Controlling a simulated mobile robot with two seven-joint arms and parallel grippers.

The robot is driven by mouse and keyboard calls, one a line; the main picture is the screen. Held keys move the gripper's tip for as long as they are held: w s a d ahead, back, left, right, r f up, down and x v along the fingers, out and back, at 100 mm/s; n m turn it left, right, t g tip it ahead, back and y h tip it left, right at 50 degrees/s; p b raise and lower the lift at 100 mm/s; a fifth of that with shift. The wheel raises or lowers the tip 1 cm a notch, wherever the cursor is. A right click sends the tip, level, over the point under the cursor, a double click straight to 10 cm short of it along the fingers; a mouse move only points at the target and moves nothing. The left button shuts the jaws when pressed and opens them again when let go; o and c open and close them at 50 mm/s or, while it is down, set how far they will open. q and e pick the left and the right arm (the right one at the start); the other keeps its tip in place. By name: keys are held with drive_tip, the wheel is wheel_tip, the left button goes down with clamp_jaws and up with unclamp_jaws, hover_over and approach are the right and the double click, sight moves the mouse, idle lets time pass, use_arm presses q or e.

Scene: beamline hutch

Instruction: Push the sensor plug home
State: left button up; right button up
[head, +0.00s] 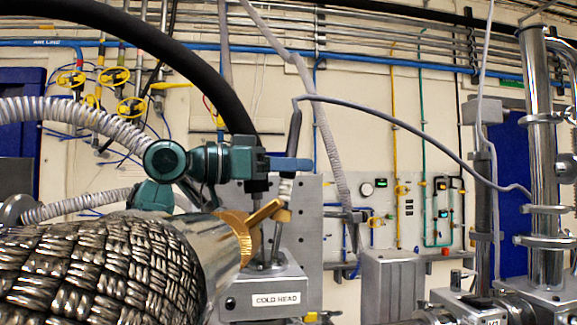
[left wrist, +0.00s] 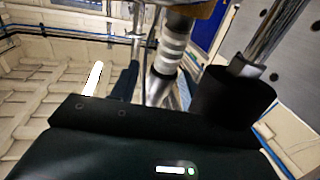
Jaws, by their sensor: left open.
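The sensor plug (head: 294,138) stands nearly upright, with a dark upper body and pale bands lower down. A grey cable leaves its top. Its lower end is at a brass fitting (head: 282,215) above the box labelled COLD HEAD (head: 276,300); how deep it sits I cannot tell. My left gripper (head: 300,165) is open at the plug, and its blue finger crosses the plug's middle in the head view. In the left wrist view a banded shaft (left wrist: 174,45), apparently the plug, shows beyond the gripper body. Contact is unclear. My right gripper is not in view.
A large braided metal hose (head: 100,270) with a steel end fills the lower left. A thick black hose (head: 190,55) arches overhead. The grey sensor cable (head: 400,122) runs right to steel pipework (head: 541,150). A grey metal box (head: 392,280) stands right of the cold head.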

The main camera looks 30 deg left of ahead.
use_arm(q)
wheel_tip(320, 180, up, 10)
drive_tip(key=shift+r+p, duration=0.1)
drive_tip(key=shift+p, duration=0.35)
idle(0.5)
